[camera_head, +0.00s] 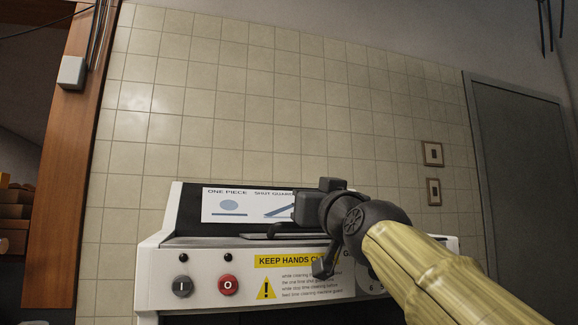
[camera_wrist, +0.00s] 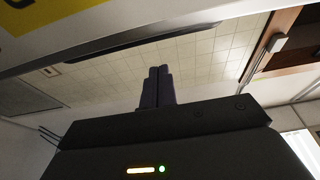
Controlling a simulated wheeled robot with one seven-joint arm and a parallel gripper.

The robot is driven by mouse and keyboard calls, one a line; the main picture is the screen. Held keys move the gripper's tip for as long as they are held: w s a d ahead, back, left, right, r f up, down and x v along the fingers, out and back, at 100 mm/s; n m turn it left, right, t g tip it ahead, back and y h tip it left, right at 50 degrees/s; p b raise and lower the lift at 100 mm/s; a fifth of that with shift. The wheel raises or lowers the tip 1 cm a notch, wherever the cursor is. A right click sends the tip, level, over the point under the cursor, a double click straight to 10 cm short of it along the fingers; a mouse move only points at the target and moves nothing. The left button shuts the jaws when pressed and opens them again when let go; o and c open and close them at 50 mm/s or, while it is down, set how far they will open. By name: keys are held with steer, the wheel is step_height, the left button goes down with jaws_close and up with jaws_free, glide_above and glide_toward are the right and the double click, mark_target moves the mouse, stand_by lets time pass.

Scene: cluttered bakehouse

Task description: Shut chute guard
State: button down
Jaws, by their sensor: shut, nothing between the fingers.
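The machine (camera_head: 155,275) is white, with a sloped sign reading "ONE PIECE" and "SHUT GUARD" (camera_head: 235,207) at its top. Below the sign is a dark recess or ledge with a thin dark bar (camera_head: 262,236); I cannot tell if this is the chute guard. My gripper is in front of the machine's right half in the head view and hides part of the sign and ledge. In the wrist view my gripper (camera_wrist: 158,72) has its two dark fingers together, with nothing between them. A long dark strip (camera_wrist: 135,46) along the machine's pale underside lies beyond the fingertips; contact is unclear.
The front panel has a dark button (camera_head: 181,285), a red button (camera_head: 228,285) and a yellow warning label (camera_head: 290,261). A tiled wall (camera_head: 230,100) stands behind. A grey door (camera_head: 520,160) is at the right, a wooden post (camera_head: 65,170) at the left.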

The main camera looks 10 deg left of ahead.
steer(key=shift+s+d+f+b, duration=0.1)
steer(key=shift+s+f+b, duration=0.05)
steer(key=shift+f+b, duration=0.4)
steer(key=shift+s+d+f+b, duration=0.1)
steer(key=shift+s+f+b, duration=0.05)
steer(key=shift+f+b, duration=0.4)
steer(key=shift+s+f+b, duration=0.2)
steer(key=shift+f+b, duration=1)
steer(key=shift+f, duration=0.1)
steer(key=shift+f, duration=0.15)
steer(key=r+p, duration=0.2)
steer(key=r, duration=0.1)
steer(key=r+p, duration=0.1)
steer(key=shift+s+d+r, duration=0.3)
steer(key=shift+s+r, duration=0.05)
steer(key=shift+s, duration=0.05)
steer(key=f+b+v, duration=0.2)
steer(key=b+v, duration=0.4)
steer(key=v, duration=0.4)
steer(key=shift+w+a, duration=0.15)
steer(key=shift+w, duration=0.1)
